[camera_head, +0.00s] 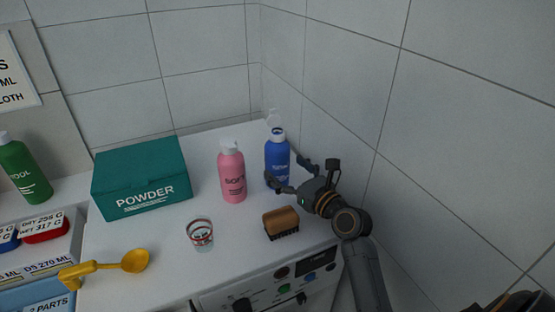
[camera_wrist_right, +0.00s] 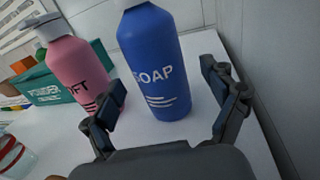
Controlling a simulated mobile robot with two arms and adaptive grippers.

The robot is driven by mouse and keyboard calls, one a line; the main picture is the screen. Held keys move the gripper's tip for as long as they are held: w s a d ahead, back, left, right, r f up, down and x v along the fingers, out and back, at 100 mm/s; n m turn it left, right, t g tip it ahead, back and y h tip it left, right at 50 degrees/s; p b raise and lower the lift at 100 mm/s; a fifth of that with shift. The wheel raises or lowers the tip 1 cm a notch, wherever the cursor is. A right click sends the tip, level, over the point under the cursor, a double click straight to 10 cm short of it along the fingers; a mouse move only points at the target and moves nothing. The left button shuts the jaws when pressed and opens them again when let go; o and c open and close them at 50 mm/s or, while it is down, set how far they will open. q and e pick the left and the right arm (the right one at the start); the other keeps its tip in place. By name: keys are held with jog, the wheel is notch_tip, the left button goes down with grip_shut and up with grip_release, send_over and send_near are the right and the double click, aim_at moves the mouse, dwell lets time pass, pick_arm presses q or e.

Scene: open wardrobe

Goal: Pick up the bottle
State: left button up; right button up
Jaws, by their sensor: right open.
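My right gripper (camera_head: 287,176) reaches in from the right, low beside the blue bottle. In the wrist view its two fingers are apart, with the blue bottle ahead and between them. Contact with the bottle cannot be told. My left gripper is not in view.
A green POWDER box (camera_head: 142,178) stands at the back left. A brown brush (camera_head: 281,222), a clear measuring cup (camera_head: 200,233) and a yellow scoop (camera_head: 110,265) lie nearer the front. A green bottle (camera_head: 24,170) is far left. The tiled wall (camera_head: 440,130) is close on the right.

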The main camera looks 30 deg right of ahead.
aim_at(277, 161)
jog(key=w, duration=0.4)
jog(key=shift+a+p, duration=0.3)
jog(key=shift+a, duration=0.05)
jog(key=shift+s, duration=0.15)
jog(key=c, duration=0.3)
jog(key=shift+r, duration=0.1)
jog(key=c, duration=1.2)
jog(key=shift+r, duration=0.1)
